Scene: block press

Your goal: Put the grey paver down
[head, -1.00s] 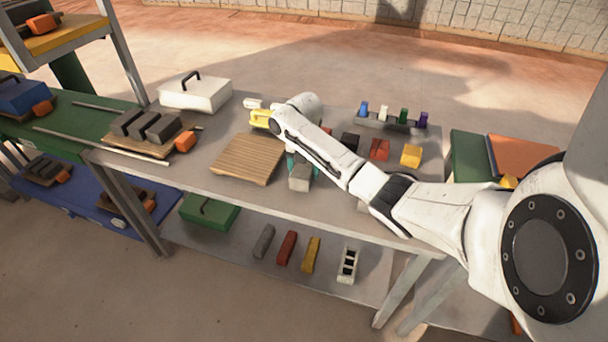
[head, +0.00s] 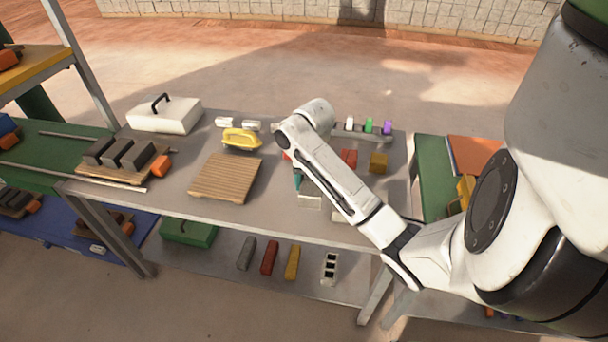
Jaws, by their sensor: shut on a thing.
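My gripper (head: 298,181) is over the middle of the grey table (head: 262,211), mostly hidden behind my forearm; a teal finger part shows. It is shut on the grey paver (head: 309,201), a pale block only partly visible below the arm. Its outline blends with the tabletop, and I cannot tell whether it touches the table. The paver is right of the slatted wooden board (head: 225,178).
A yellow-handled tool (head: 241,139) lies behind the board. A white case (head: 164,116) and dark blocks on a pallet (head: 116,175) stand at left. Red (head: 349,158) and yellow (head: 378,163) blocks lie right of my arm, before a rack of coloured pieces (head: 375,137).

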